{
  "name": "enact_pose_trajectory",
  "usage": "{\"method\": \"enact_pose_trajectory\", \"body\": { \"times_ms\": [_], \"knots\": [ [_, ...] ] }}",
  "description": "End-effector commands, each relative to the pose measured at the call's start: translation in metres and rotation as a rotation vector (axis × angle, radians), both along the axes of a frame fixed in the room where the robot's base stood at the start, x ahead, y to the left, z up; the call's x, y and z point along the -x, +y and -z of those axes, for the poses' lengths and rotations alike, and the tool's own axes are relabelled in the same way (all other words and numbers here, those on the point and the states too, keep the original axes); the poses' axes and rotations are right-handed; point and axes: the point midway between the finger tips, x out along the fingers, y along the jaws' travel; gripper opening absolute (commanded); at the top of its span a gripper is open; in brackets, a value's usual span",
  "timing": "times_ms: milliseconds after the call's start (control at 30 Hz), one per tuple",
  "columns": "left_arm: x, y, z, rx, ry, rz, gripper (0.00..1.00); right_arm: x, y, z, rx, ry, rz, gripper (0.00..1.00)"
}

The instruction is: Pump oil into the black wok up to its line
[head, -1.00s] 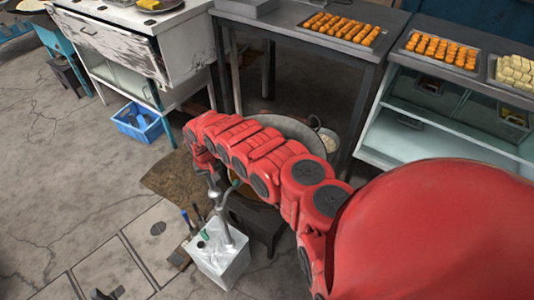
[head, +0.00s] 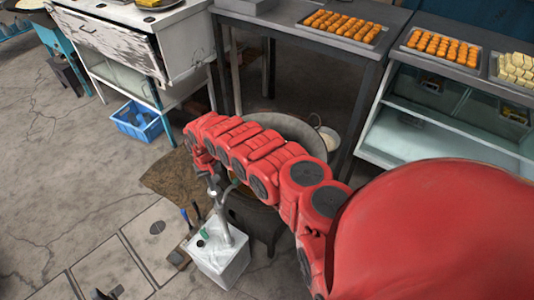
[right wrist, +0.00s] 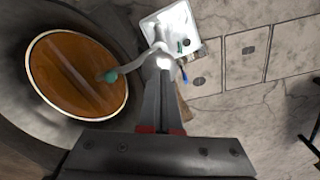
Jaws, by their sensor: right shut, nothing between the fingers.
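The black wok (head: 288,122) is largely hidden behind my red right arm in the head view. In the right wrist view the wok (right wrist: 118,40) is at the left, with a round pool of brown oil (right wrist: 65,85) bordered by a pale ring. A white oil container (head: 222,260) with a metal pump (head: 224,222) stands beside the wok; it also shows in the right wrist view (right wrist: 183,22). The pump's teal spout tip (right wrist: 108,77) hangs over the oil. My right gripper (right wrist: 160,62) is shut and empty at the pump top; contact is unclear.
A blue crate (head: 137,122) stands on the floor under the white cabinet. Tables at the back carry trays of orange pieces (head: 342,27).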

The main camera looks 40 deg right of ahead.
Motion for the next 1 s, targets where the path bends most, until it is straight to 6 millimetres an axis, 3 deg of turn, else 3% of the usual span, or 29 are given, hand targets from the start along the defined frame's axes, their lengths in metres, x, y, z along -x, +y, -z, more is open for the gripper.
{"method": "enact_pose_trajectory", "body": {
  "times_ms": [1000],
  "knots": [
    [0.0, 0.0, 0.05, 0.0, 0.0, 0.0, 0.5, 0.0, 0.0, 0.064, 0.0, 0.0, 0.0, 0.0]
  ]
}}
